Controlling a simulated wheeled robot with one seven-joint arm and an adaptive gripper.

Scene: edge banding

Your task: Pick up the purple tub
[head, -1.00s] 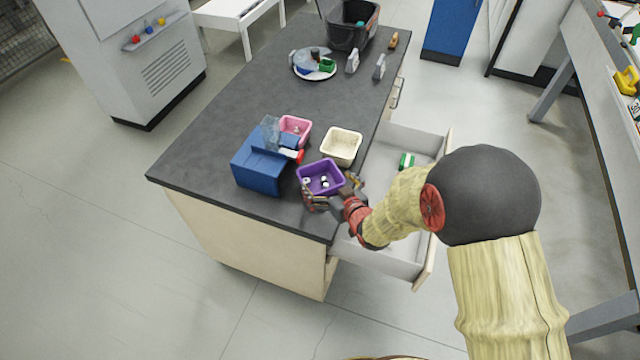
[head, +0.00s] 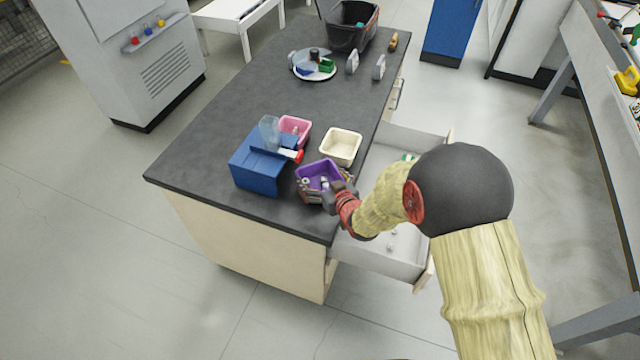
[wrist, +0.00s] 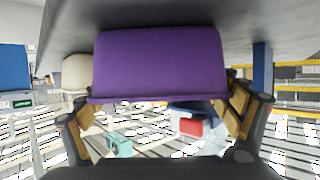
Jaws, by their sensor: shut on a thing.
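In the wrist view the tub (wrist: 160,65) fills the middle, upside down in the picture, between my two fingers (wrist: 165,105). My gripper is shut on it. I cannot tell whether its base is clear of the counter (head: 220,125).
A blue box (head: 257,172) stands just left of the tub, a pink tub (head: 297,124) behind it, and a cream tub (head: 342,146) behind right. An open drawer (head: 385,255) juts out under my arm. The counter's middle is clear.

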